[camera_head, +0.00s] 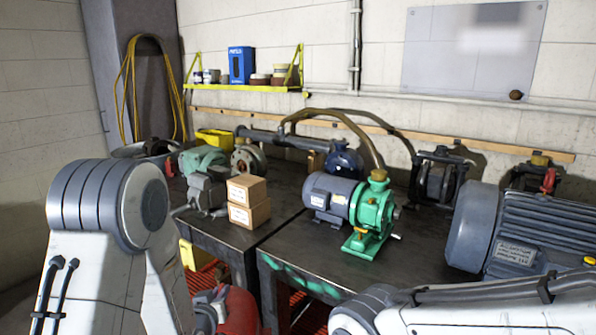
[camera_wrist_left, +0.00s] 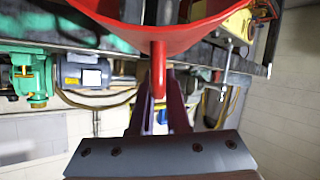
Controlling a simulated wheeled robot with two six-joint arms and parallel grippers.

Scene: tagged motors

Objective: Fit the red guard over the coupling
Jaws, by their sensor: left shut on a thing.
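The red guard (camera_wrist_left: 195,32) is a curved red shell with a handle tab, large at the top of the left wrist view. My left gripper (camera_wrist_left: 159,85) is shut on that handle. In the head view, the red guard (camera_head: 238,312) shows partly at the bottom edge, in front of the bench, and my left arm hides the gripper fingers. A green pump (camera_head: 372,215) and a blue-grey motor (camera_head: 326,196) stand joined in line on the bench. The coupling between them cannot be made out clearly. The guard is apart from them. My right gripper is out of view.
Two stacked cardboard boxes (camera_head: 247,202) stand on the left part of the dark bench (camera_head: 300,262), left of the motor. A large blue-grey motor (camera_head: 520,235) fills the right side. Older pump parts (camera_head: 205,178) lie at the back left. The bench front between is clear.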

